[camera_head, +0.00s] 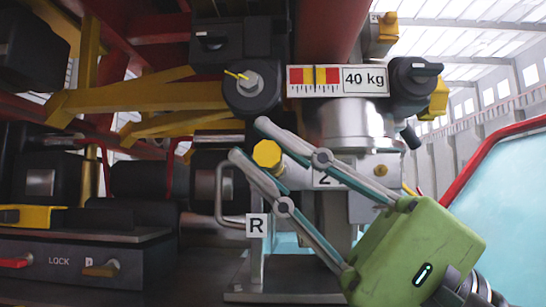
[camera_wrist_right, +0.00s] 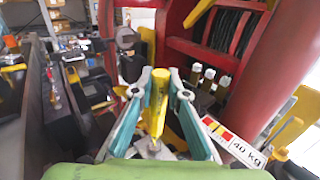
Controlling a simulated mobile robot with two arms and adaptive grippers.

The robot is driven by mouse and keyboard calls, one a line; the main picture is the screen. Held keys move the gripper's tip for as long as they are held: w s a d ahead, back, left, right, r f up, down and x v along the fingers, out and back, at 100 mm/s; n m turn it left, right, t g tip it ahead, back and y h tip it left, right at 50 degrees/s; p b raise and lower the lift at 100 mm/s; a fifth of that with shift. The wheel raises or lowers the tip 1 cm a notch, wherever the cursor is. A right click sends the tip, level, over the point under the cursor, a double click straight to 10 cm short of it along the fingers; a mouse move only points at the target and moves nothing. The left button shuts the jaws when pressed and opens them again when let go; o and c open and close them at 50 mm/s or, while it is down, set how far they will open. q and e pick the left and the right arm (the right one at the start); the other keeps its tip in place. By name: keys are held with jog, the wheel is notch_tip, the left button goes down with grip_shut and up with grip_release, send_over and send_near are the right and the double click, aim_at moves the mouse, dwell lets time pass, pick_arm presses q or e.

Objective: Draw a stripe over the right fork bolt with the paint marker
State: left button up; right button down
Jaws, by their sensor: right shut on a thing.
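My right gripper (camera_head: 249,139) comes in from the lower right with its green body and two teal-and-grey fingers. It is shut on the yellow paint marker (camera_head: 267,153), whose hexagonal end faces the head camera. In the wrist view the marker (camera_wrist_right: 156,103) stands between the fingers (camera_wrist_right: 155,85). A silver hex bolt (camera_head: 250,81), apparently the right fork bolt, sits on a dark round boss above the fingertips. A short yellow stripe (camera_head: 237,75) shows at its left. The marker is below the bolt and apart from it in the head view. My left gripper is not in view.
A 40 kg scale plate (camera_head: 338,81) and a black knob (camera_head: 414,78) lie right of the bolt. Yellow beams (camera_head: 140,98) crowd the left. A LOCK panel (camera_head: 85,262) is lower left.

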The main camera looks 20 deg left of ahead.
jog(key=shift+s+d+p, duration=0.2)
jog(key=shift+s+p, duration=0.1)
jog(key=shift+s, duration=0.4)
jog(key=shift+s+d+p, duration=0.2)
jog(key=shift+s+p, duration=0.1)
jog(key=shift+s, duration=0.4)
